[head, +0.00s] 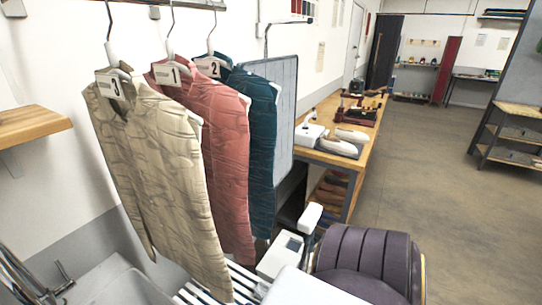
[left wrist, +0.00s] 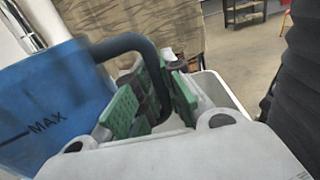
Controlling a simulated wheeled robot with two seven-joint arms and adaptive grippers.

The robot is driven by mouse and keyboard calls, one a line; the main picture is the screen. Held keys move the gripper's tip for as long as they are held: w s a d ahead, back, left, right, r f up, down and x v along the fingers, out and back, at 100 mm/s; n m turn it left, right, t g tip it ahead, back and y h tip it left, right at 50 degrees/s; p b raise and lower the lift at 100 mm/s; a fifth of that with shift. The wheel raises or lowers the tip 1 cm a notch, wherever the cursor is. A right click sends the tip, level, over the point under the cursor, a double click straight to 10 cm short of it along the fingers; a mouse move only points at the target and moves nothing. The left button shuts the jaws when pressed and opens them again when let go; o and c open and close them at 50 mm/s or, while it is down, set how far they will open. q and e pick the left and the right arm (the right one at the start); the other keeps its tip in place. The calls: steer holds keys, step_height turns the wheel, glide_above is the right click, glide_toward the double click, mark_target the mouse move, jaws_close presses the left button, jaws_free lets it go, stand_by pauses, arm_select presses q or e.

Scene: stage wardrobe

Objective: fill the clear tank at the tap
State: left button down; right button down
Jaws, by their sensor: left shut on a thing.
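In the left wrist view the tank (left wrist: 45,115) is a blue-tinted vessel with a MAX line on its side and a dark curved handle (left wrist: 120,42). My left gripper (left wrist: 155,97) has green finger pads and is shut on the dark handle. I cannot tell whether the tank holds water. In the head view a chrome tap (head: 22,275) stands at the lower left corner, beside a pale grey sink (head: 118,287) that is partly cut off. The tank and both grippers are out of the head view.
Beige (head: 165,170), pink (head: 222,150) and teal (head: 262,140) jackets hang numbered beside the sink. A white appliance (head: 280,256) and a purple padded thing (head: 365,258) stand at the bottom. A wooden shelf (head: 30,122) juts out at left. Open floor (head: 430,180) lies to the right.

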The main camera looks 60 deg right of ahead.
arm_select(q)
steer(key=shift+r, duration=2.5)
